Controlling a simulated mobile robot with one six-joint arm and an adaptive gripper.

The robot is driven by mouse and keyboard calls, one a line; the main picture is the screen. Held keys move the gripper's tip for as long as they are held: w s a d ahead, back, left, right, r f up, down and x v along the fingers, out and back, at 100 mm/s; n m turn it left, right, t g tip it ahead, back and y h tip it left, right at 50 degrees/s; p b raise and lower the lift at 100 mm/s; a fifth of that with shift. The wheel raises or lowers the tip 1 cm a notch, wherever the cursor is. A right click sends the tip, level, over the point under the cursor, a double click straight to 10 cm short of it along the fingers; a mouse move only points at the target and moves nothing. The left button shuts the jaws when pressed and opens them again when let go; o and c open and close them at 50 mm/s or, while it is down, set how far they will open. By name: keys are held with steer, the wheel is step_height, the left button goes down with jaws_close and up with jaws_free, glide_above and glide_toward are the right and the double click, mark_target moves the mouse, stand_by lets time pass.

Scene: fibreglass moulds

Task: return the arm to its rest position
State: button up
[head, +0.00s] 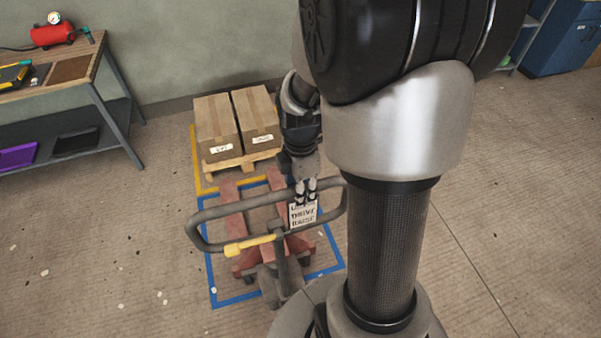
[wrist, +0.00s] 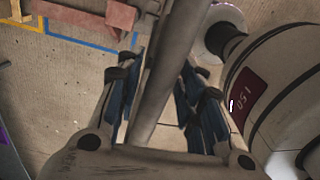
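My arm fills the right middle of the head view and hides part of the floor behind it. My gripper (head: 305,188) is at the upper bar of the grey loop handle (head: 194,232) of a red pallet jack (head: 232,192). In the wrist view, my gripper (wrist: 165,95) has its blue-padded fingers apart. A grey bar (wrist: 182,50) runs between or just beyond them, with floor showing between it and the right finger. I cannot tell whether the left finger touches the bar.
Two cardboard boxes (head: 217,130) stand on a wooden pallet (head: 240,163) beyond the jack. A placard (head: 303,215) and a yellow lever (head: 250,246) are at the handle. A workbench (head: 75,68) stands at left and a blue cabinet (head: 565,40) at far right. Floor (head: 520,190) at right is clear.

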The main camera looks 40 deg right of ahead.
step_height(320, 180, up, 8)
steer(key=shift+f, duration=0.2)
steer(key=shift+a+r, duration=0.1)
steer(key=shift+r, duration=0.05)
steer(key=s+a+r+m+t+b, duration=0.2)
steer(key=s+a+m+t+b, duration=0.2)
steer(key=s+a+m+b, duration=0.3)
steer(key=s+a+m, duration=0.4)
steer(key=a+m, duration=0.1)
steer(key=m, duration=0.3)
steer(key=shift+s+a+t, duration=0.15)
steer(key=shift+a+t, duration=0.15)
steer(key=shift+a, duration=0.05)
